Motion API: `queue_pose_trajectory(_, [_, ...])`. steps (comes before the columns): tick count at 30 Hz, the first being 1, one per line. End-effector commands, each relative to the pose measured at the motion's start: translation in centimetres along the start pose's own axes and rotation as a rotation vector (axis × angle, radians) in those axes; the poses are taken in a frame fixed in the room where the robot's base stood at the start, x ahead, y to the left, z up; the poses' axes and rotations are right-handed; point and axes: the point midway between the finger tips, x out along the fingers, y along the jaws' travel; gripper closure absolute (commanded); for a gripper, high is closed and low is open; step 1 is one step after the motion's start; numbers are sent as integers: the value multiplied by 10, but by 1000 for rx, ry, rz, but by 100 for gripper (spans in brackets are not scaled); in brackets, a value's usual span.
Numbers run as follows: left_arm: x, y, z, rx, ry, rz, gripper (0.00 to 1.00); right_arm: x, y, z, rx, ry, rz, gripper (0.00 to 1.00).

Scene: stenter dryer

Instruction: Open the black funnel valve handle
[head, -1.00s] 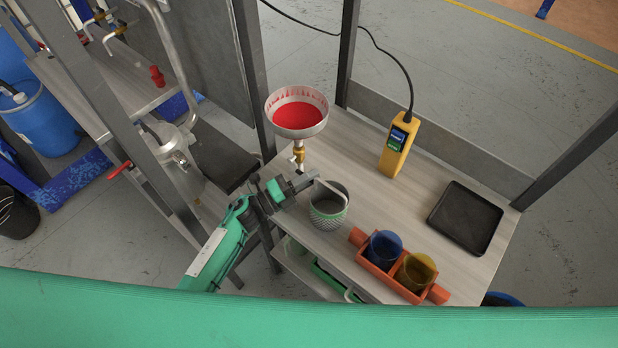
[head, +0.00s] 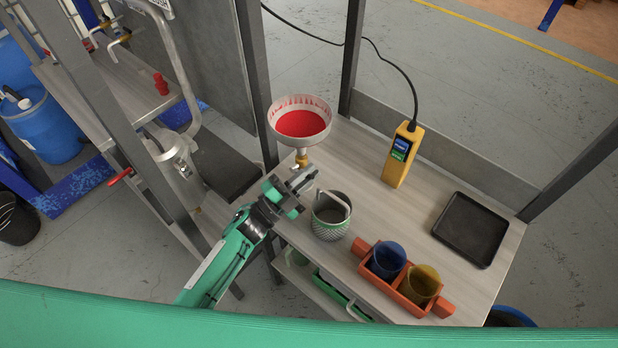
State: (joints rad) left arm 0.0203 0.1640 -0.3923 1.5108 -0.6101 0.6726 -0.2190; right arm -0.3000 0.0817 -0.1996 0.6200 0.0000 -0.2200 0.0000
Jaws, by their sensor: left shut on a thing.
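The funnel (head: 302,103) is a white bowl with red liquid in it, held above the table's back left corner. Its brass valve (head: 302,158) shows just below the bowl. My left gripper (head: 304,179) reaches in from the lower left, and its jaws are shut just under the brass valve. The black valve handle is not clearly visible, as the fingers cover that spot; the thing between them appears to be this handle. My right gripper is not in view.
A grey patterned cup (head: 331,222) with a pale strip across its top stands close right of my gripper. An orange holder (head: 368,267) with blue and amber cups, a yellow meter (head: 397,165) and a black tray (head: 447,241) share the table. Metal posts frame it.

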Motion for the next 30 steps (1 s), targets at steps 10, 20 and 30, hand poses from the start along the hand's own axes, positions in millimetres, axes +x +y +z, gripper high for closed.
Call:
queue_pose_trajectory(10, [0,-1,1,-24,-8,-8,100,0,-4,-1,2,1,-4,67])
queue_pose_trajectory(20, [0,-1,1,-22,-7,-8,66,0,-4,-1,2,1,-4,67])
queue_pose_trajectory(30, [-6,0,1,-21,-6,-8,66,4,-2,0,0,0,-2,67])
